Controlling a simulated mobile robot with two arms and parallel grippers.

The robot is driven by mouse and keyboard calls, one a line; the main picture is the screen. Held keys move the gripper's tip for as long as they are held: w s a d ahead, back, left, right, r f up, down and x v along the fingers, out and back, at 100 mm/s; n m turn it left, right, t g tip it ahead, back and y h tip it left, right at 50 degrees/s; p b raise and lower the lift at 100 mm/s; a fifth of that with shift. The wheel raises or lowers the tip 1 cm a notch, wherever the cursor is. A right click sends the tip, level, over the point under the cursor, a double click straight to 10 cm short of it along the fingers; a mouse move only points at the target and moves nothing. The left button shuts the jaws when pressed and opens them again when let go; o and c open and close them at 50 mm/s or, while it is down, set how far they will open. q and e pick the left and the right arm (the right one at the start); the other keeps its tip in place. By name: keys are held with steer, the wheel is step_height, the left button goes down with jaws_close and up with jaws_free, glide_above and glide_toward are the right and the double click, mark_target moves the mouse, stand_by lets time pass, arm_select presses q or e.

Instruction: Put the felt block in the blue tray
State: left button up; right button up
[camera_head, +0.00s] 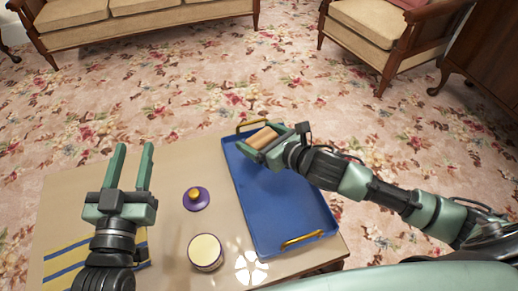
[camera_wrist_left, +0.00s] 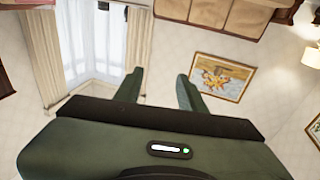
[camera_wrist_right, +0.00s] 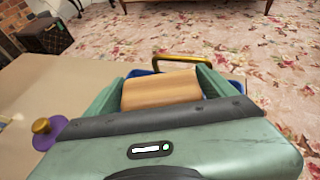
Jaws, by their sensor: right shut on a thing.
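The felt block (camera_head: 262,138) is a tan, wood-coloured piece. It also shows in the right wrist view (camera_wrist_right: 160,91), between the two fingers. My right gripper (camera_head: 266,140) is shut on it, over the far end of the blue tray (camera_head: 282,205). I cannot tell whether the block touches the tray floor. The tray has two gold handles and is otherwise empty. My left gripper (camera_head: 133,165) is open and empty over the left part of the table; its fingers also show in the left wrist view (camera_wrist_left: 162,92).
The tray lies on the right part of a beige table (camera_head: 165,165). Left of it are a purple lid with a gold knob (camera_head: 195,198) and a round cream-topped jar (camera_head: 205,252). A striped yellow and blue cloth (camera_head: 62,262) lies at the near left. A sofa and armchair stand beyond.

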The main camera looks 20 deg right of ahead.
mark_target(259, 147)
steer(key=shift+f, duration=0.4)
step_height(259, 147, down, 3)
steer(key=shift+f+b, duration=0.1)
steer(key=shift+b, duration=0.75)
steer(key=shift+f, duration=0.1)
arm_select(q)
step_height(259, 147, up, 8)
steer(key=s+t+h, duration=0.1)
steer(key=s+t, duration=0.1)
steer(key=t, duration=0.3)
steer(key=shift+s+d+h, duration=0.2)
steer(key=shift+s+h, duration=0.1)
steer(key=shift+h, duration=0.1)
arm_select(e)
steer(key=shift+f, duration=0.2)
steer(key=o, duration=1.2)
arm_select(q)
steer(key=shift+r, duration=0.1)
arm_select(e)
steer(key=shift+r, duration=0.1)
